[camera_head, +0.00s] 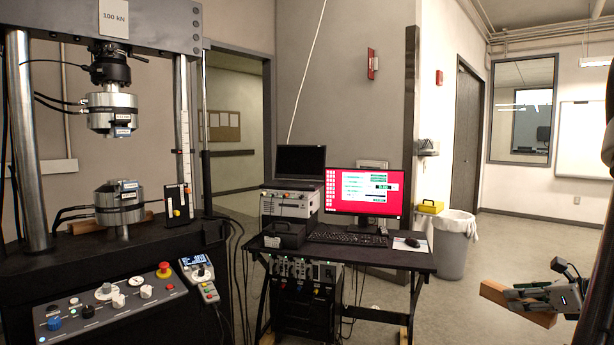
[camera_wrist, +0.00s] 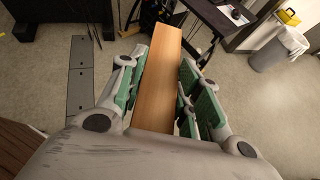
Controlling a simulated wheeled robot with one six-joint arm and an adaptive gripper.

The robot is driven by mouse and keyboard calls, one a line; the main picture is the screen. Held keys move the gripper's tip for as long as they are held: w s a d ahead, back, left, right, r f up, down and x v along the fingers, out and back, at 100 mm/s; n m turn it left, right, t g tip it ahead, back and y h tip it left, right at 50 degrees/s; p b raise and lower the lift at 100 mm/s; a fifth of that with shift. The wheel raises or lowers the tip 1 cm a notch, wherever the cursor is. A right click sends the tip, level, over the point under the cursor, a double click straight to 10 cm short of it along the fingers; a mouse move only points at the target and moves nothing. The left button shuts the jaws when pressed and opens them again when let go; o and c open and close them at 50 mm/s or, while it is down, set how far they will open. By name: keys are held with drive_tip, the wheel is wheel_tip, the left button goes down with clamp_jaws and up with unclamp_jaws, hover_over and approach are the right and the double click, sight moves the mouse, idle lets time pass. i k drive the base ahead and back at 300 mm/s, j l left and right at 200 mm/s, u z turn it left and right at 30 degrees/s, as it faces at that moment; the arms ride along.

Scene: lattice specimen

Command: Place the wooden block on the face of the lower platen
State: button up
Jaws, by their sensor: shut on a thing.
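The wooden block (camera_head: 519,303) is a long orange-brown bar at the lower right of the head view. My gripper (camera_head: 535,294) is shut on it, and the block sticks out past the fingers to the left. In the wrist view the block (camera_wrist: 160,80) lies lengthwise between the green-padded fingers (camera_wrist: 160,92), in the air over the floor. The lower platen (camera_head: 120,201) is a metal cylinder on the test machine at the left, well apart from my gripper. Its top shows nothing resting on it. The upper platen (camera_head: 112,113) hangs above it with an open gap between.
A desk (camera_head: 385,259) with a red-screened monitor (camera_head: 366,191), keyboard and mouse stands between the machine and my gripper. A grey bin (camera_head: 453,245) stands right of it. A control panel (camera_head: 110,299) fronts the machine. Another wooden piece (camera_head: 86,226) lies behind the lower platen. Floor at the right is clear.

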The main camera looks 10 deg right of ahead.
sight(123, 186)
drive_tip(key=i+j+u, duration=0.2)
drive_tip(key=u, duration=0.25)
drive_tip(key=i+j+u, duration=0.1)
drive_tip(key=u, duration=0.3)
drive_tip(key=i+u, duration=0.45)
drive_tip(key=k, duration=0.1)
